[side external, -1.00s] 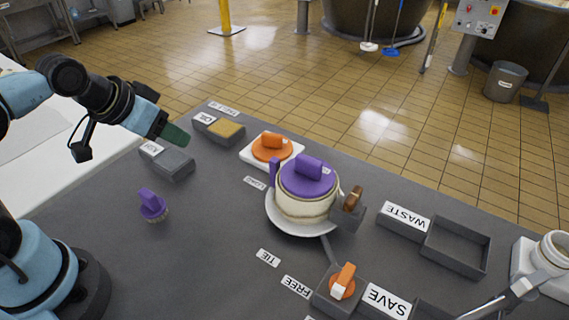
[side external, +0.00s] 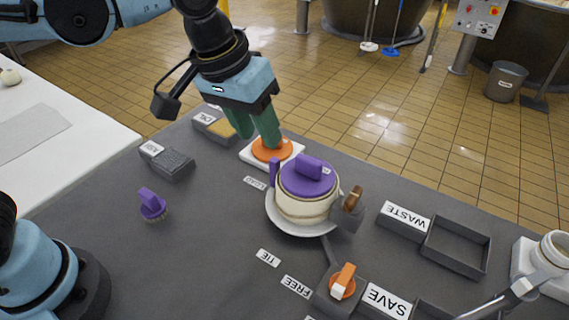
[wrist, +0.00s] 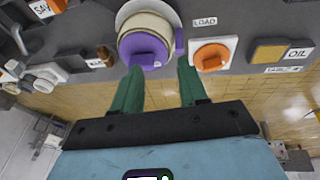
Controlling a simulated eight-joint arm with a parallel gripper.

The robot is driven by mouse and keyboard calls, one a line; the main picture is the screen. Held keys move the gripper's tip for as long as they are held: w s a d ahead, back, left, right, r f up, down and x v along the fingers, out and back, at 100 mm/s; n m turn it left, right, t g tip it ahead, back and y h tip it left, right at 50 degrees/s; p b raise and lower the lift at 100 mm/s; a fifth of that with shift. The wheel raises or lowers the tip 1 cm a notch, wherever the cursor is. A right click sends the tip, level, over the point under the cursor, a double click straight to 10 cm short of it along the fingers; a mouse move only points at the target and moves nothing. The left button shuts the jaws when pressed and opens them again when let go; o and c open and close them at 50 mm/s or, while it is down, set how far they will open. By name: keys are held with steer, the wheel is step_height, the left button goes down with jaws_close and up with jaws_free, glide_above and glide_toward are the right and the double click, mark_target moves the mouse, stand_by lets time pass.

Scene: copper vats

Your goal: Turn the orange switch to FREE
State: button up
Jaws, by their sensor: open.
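The orange switch (side external: 342,281) is a small lever with a white tip on a dark block at the front of the mat in the side view. The FREE label (side external: 296,287) lies just left of it, and the TIE label (side external: 269,258) lies farther back. A round orange knob (side external: 270,153) sits on a white plate by the LOAD label; it also shows in the wrist view (wrist: 212,57). My gripper (side external: 259,139) points down at this knob with green fingers apart and empty. The fingers hide the knob's grip in the side view; contact cannot be told.
A cream pot with a purple lid (side external: 308,180) stands on a white dish between my gripper and the orange switch. A purple brush (side external: 152,205) stands at left. A WASTE tray (side external: 455,247) is at right.

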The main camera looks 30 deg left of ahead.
steer(key=s+d+g, duration=0.2)
steer(key=d, duration=1)
steer(key=g+y, duration=0.1)
steer(key=y, duration=0.1)
glide_above(345, 277)
steer(key=f, duration=0.1)
step_height(345, 277, down, 12)
steer(key=shift+r, duration=0.1)
steer(key=shift+c, duration=0.4)
jaws_close()
